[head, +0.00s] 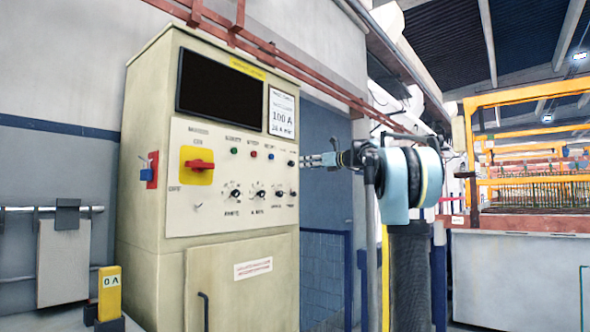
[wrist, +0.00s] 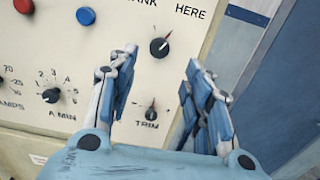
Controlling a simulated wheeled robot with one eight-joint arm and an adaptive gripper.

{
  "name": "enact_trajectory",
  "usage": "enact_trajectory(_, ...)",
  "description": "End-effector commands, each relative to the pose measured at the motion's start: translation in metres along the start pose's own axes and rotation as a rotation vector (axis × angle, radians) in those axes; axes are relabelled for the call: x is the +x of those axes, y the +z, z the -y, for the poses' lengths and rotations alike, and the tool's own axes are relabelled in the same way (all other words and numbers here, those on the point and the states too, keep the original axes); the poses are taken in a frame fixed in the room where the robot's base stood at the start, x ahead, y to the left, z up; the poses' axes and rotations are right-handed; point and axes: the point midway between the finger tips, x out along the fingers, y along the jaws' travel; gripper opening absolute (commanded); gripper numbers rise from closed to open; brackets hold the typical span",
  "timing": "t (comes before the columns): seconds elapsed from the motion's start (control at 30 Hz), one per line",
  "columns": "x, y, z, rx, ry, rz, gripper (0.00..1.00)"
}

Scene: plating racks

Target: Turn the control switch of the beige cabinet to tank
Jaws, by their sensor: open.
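The beige cabinet (head: 157,150) stands left of centre in the head view, its control panel facing me. The control switch (wrist: 160,47) is a black knob with a white pointer, below a partly cut-off label ending in "ANK" on the left and "HERE" on the right. Its pointer leans up and to the right, toward "HERE". It is a small dark knob (head: 291,163) at the panel's right edge in the head view. My gripper (wrist: 161,58) is open, its two fingers either side of the switch in the wrist picture. Contact is not visible. In the head view my gripper (head: 309,160) is beside the panel's right edge.
A TRIM knob (wrist: 151,113) sits just below the switch, between the fingers in the picture. A blue button (wrist: 86,16) and an A MIN knob (wrist: 51,96) are to the left. A red-handled switch (head: 200,165) is on the panel's left. A blue door (head: 325,150) is behind.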

Motion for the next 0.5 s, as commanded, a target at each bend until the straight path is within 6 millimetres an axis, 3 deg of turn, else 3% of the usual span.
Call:
enact_trajectory(0.3, 0.056, 0.0, -0.001, 0.0, 0.003, 0.0, 0.46)
enact_trajectory(0.5, 0.078, 0.0, -0.001, -0.001, 0.002, 0.0, 0.46)
